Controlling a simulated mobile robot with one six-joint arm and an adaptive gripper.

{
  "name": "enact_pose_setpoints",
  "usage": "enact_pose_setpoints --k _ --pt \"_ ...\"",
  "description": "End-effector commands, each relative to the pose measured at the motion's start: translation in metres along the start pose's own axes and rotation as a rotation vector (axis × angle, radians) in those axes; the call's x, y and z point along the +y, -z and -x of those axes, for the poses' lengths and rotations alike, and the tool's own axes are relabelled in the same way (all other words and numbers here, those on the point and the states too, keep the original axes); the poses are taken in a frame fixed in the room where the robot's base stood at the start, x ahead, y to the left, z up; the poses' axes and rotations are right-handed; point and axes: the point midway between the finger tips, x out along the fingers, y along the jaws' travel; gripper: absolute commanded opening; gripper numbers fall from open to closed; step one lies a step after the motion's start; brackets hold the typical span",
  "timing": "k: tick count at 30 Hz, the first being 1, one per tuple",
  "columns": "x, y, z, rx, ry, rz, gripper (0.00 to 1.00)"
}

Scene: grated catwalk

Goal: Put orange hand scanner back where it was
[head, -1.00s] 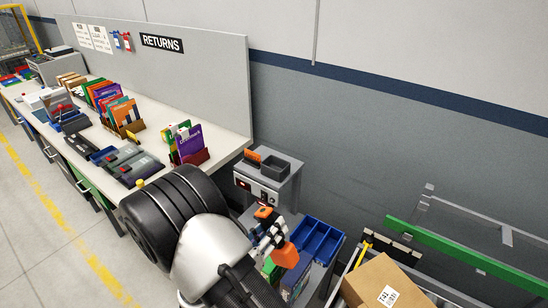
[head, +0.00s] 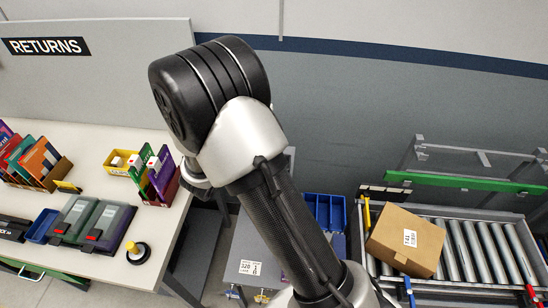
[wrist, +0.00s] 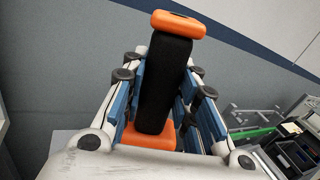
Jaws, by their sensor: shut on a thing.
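The orange hand scanner shows in the wrist view with an orange head (wrist: 178,25), a black grip and an orange foot (wrist: 150,136). My gripper (wrist: 166,88) is shut on its black grip, with blue finger pads on either side. The scanner stands out beyond the fingertips, slightly tilted in that view.
A blue divided tray (head: 325,212) stands right of my arm. A cardboard box (head: 405,240) rests on the roller conveyor (head: 475,250).

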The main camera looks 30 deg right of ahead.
Motion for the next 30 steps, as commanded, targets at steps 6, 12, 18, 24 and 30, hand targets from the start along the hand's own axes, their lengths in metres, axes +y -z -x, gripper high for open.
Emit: enact_pose_setpoints --k 6,12,18,24,30 --pt "-0.026 -0.078 -0.049 0.001 0.020 -0.110 0.00" --pt "-0.031 -0.083 -0.061 0.004 0.021 -0.133 0.00" --pt "-0.024 -0.033 -0.060 0.006 0.021 -0.128 0.00" --pt "-0.017 0.020 -0.060 0.005 0.020 -0.129 0.00" --pt "-0.011 0.058 -0.060 0.003 0.021 -0.133 0.00"
